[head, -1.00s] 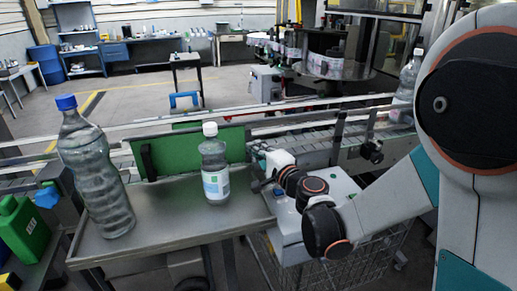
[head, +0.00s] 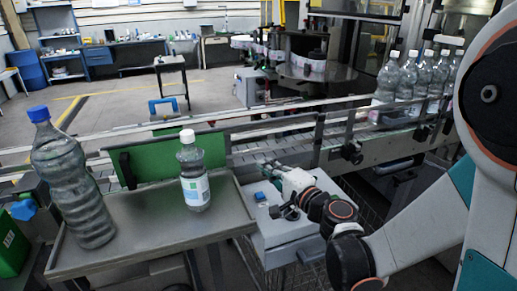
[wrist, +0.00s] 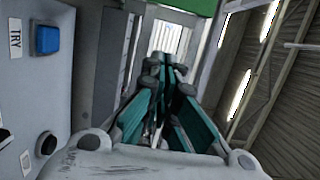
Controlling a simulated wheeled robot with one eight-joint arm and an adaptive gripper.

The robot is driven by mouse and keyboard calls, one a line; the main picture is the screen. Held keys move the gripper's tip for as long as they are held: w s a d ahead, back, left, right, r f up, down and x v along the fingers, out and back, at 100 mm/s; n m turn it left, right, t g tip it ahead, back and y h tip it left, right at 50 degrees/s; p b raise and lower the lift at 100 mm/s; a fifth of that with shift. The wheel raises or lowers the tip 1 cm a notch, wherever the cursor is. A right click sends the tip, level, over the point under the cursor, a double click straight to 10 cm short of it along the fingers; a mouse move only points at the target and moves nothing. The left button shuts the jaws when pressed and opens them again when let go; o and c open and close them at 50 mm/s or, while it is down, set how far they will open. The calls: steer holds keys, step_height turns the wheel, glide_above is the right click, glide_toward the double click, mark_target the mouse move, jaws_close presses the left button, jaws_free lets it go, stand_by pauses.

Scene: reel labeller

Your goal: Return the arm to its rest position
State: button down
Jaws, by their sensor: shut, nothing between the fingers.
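The box's blue button (wrist: 47,39), beside a "TRY" label, shows at the left there. My gripper is apart from the small labelled bottle (head: 195,190), which stands upright on the metal tray (head: 150,235).
A large blue-capped bottle (head: 72,180) stands at the tray's left. A green panel (head: 165,158) rises behind the tray. The conveyor (head: 345,150) runs behind, with several white-capped bottles (head: 388,82) at its right. Open floor lies beyond.

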steer(key=s+d+f+n+g+h, duration=0.1)
steer(key=s+d+n+g+h, duration=0.3)
steer(key=s, duration=0.8)
steer(key=s+d+f+n+g+h, duration=0.1)
steer(key=s+d+n+g+h, duration=0.3)
steer(key=s, duration=0.9)
steer(key=d+n+h, duration=0.1)
steer(key=d+n, duration=0.2)
steer(key=d, duration=0.1)
steer(key=shift+d+f+n+g, duration=0.2)
steer(key=shift+d+n+g, duration=0.1)
steer(key=shift+d+n, duration=0.1)
